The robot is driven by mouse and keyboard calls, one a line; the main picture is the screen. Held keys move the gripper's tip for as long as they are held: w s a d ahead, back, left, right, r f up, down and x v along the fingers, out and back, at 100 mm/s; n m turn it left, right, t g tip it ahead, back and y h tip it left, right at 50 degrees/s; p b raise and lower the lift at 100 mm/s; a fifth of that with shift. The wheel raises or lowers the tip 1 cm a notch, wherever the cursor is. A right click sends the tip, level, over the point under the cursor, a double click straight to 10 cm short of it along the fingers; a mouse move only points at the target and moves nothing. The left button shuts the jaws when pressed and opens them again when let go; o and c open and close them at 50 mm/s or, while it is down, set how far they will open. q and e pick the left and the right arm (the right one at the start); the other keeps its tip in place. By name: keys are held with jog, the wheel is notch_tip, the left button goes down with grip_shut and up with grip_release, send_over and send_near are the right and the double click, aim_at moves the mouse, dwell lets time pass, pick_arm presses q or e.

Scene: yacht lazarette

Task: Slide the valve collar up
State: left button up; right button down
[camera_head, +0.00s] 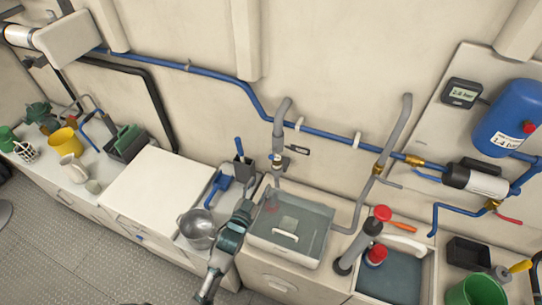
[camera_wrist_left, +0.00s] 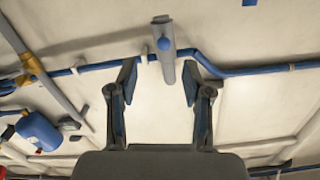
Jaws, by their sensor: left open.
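A grey bent pipe (camera_head: 280,125) comes down the wall above the clear-lidded bin. A small pale and blue collar-like fitting (camera_head: 277,158) sits low on it, and I take this for the valve collar. My left gripper (camera_head: 246,206) is below and left of it, apart from it. In the left wrist view the open, empty fingers (camera_wrist_left: 159,82) stand either side of the line toward the grey pipe (camera_wrist_left: 167,70). The collar's exact edges are too small to tell. My right gripper is not in view.
A blue pipe (camera_head: 335,136) crosses the wall. The white counter top (camera_head: 155,190) is clear.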

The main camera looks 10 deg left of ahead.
pick_arm(q)
jog(key=s+a+p, duration=0.1)
jog(key=s+p, duration=0.1)
jog(key=s, duration=0.5)
jog(key=shift+s+a, duration=0.15)
jog(key=shift+s, duration=0.15)
dwell(0.3)
jog(key=s+a, duration=0.2)
jog(key=s, duration=0.9)
jog(key=shift+s+a+r+p, duration=0.15)
jog(key=shift+s+r+p, duration=0.1)
jog(key=shift+s+p, duration=0.2)
